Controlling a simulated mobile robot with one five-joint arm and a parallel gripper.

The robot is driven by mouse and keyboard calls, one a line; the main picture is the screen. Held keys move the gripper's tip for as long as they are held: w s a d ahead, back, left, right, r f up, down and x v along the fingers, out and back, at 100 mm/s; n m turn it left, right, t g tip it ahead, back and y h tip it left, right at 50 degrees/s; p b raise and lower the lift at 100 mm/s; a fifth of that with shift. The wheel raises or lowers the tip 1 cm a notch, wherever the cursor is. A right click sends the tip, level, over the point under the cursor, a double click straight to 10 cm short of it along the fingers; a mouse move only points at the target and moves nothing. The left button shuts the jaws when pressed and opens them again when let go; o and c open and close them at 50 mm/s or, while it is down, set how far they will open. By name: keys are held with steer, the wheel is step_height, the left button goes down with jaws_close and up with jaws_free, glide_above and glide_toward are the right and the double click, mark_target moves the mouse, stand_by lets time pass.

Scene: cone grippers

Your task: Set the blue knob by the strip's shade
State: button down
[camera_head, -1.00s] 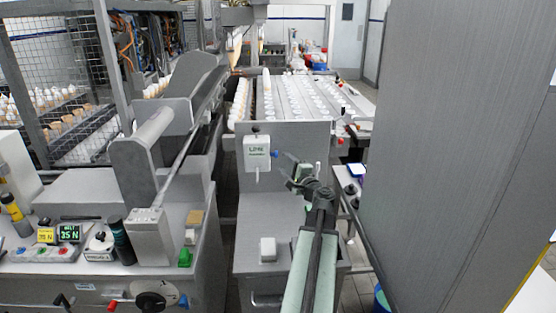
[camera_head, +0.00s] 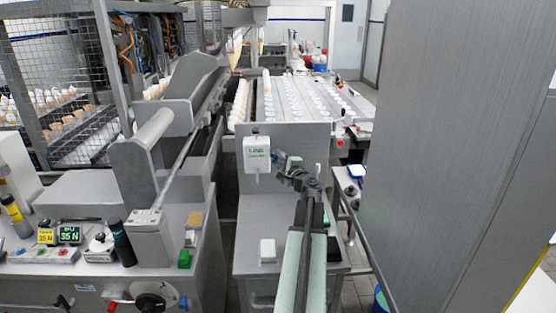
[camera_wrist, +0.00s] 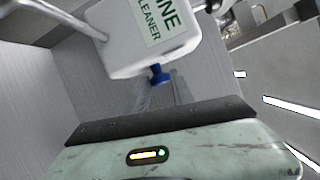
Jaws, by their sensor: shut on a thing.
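A white box marked LINE CLEANER (camera_head: 257,153) hangs on the grey upright panel in the head view. It fills the top of the wrist view (camera_wrist: 150,35), tilted there. The blue knob (camera_wrist: 158,74) sticks out at its lower edge. My gripper (camera_head: 280,174) is at the box's lower right side. In the wrist view my gripper's narrow fingers (camera_wrist: 160,88) meet the knob and are shut on it. The knob's far side is hidden. A small lit strip (camera_wrist: 148,156) shows yellow-orange with a green dot on a pale green body. I cannot tell whether it is the task's strip.
A grey cabinet top (camera_head: 285,220) with a white switch (camera_head: 268,250) lies below. A large grey wall (camera_head: 455,150) closes off the right. A control bench (camera_head: 90,265) with displays is at left.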

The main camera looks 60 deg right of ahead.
steer(key=m+g+y+p, duration=0.1)
steer(key=g+y+p, duration=0.1)
steer(key=p, duration=0.4)
steer(key=r+m+g+y+p, duration=0.1)
steer(key=g+y+p, duration=0.1)
steer(key=p, duration=0.5)
steer(key=d+m+g+y+p, duration=0.1)
steer(key=g+y+p, duration=0.2)
steer(key=p, duration=0.4)
steer(key=shift+w+r+g, duration=0.2)
steer(key=shift+r+g, duration=0.1)
steer(key=shift+g, duration=0.2)
steer(key=shift+f+y, duration=0.1)
steer(key=shift+y, duration=0.2)
steer(key=shift+a, duration=0.1)
steer(key=c, duration=1.1)
jaws_free()
steer(key=shift+f, duration=0.1)
